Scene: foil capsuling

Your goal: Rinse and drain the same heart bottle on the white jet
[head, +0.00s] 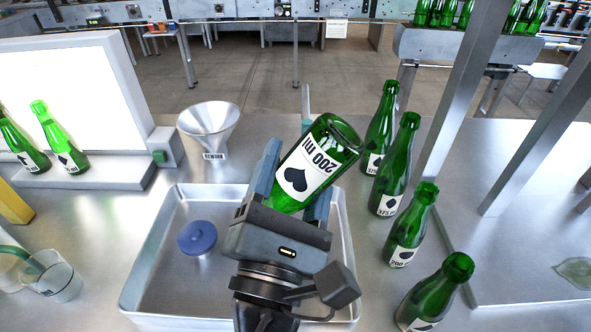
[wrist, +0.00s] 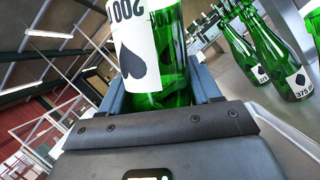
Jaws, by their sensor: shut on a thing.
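My gripper (head: 292,192) is shut on a green bottle (head: 338,143) above the metal tray (head: 155,255). The bottle is tilted steeply, with its round base up and to the right. Its neck is hidden behind my gripper. Its white label reads 200 ml upside down and bears a black heart-like mark, which could be an overturned spade. The wrist view shows the bottle (wrist: 172,80) between the fingers. A blue round cap-like piece (head: 197,237) stands in the tray, left of my gripper. I cannot make out a white jet.
Several green bottles stand right of the tray, the nearest (head: 440,290) at front. A grey funnel (head: 208,130) is behind the tray. A lit white panel (head: 70,85) with two bottles stands left. A clear beaker (head: 55,277) is front left. Metal posts (head: 465,90) rise at right.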

